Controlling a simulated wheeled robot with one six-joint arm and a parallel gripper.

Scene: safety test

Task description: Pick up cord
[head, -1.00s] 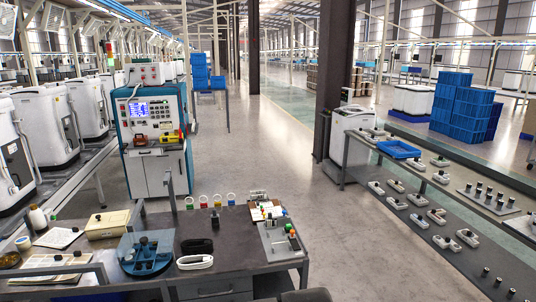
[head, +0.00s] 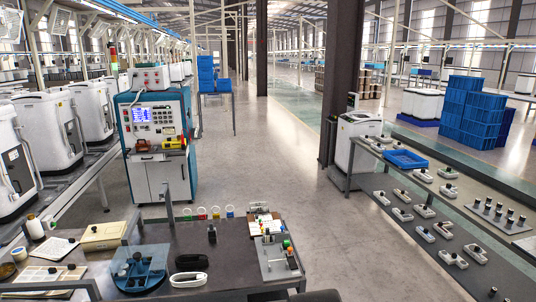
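A black looped bundle (head: 191,262) that looks like a cord lies on the dark workbench (head: 228,265) near its front. A white looped bundle (head: 188,280), also cord-like, lies just in front of it. I cannot tell which one is the task's cord. Several small coloured rings or coils (head: 215,213) stand in a row at the bench's back edge.
A blue round tray (head: 140,273) sits left of the bundles. A grey panel with coloured buttons (head: 278,258) and a clipboard (head: 265,226) are on the right. A control cabinet (head: 160,178) stands behind the bench. The aisle floor (head: 275,165) is clear.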

